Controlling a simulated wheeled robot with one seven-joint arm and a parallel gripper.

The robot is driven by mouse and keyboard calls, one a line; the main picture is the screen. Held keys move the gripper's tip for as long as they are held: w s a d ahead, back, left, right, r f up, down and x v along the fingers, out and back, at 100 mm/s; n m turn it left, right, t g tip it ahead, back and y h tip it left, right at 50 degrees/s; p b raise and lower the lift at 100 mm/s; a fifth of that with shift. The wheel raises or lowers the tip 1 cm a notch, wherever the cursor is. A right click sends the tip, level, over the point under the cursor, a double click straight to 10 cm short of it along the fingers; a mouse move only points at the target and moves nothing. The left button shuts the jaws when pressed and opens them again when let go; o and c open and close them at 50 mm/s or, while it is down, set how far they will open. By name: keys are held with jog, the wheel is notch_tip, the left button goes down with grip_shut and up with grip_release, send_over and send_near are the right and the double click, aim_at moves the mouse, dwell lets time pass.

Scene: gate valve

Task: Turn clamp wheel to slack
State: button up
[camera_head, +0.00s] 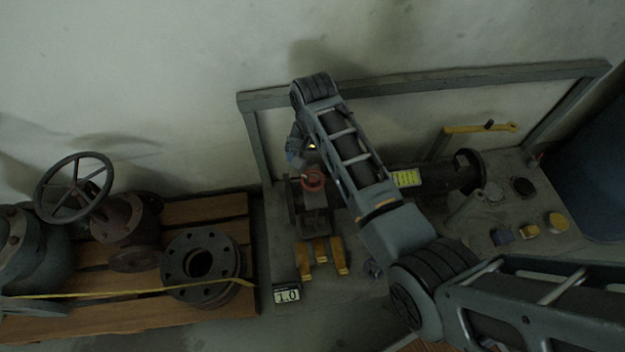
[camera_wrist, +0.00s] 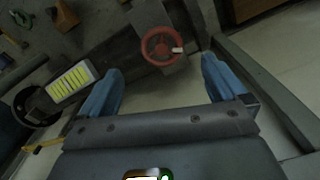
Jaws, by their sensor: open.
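The small red clamp wheel (camera_head: 313,179) sits on a dark valve body (camera_head: 313,222) on the grey bench. In the wrist view the red wheel (camera_wrist: 162,46) lies ahead of the gap between my two blue fingers, with a small pale mark on its right rim. My gripper (camera_wrist: 162,75) is open and empty, its fingers spread on either side and apart from the wheel. In the head view my gripper (camera_head: 297,152) shows small, above and left of the wheel, partly hidden by my arm.
A pipe (camera_head: 440,176) with a yellow striped label runs right from the valve. A grey frame (camera_head: 420,82) stands behind. Yellow blocks (camera_head: 321,254) and a display (camera_head: 287,295) reading 1.0 sit in front. A pallet (camera_head: 225,210) at left bears a large handwheel (camera_head: 74,188) and flange (camera_head: 201,265).

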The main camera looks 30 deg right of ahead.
aim_at(313, 180)
notch_tip(313, 180, down, 8)
jog(key=b, duration=0.3)
jog(key=shift+w+r, duration=0.1)
jog(key=shift+r, duration=0.05)
jog(key=shift+c, duration=0.3)
jog(key=c, duration=1)
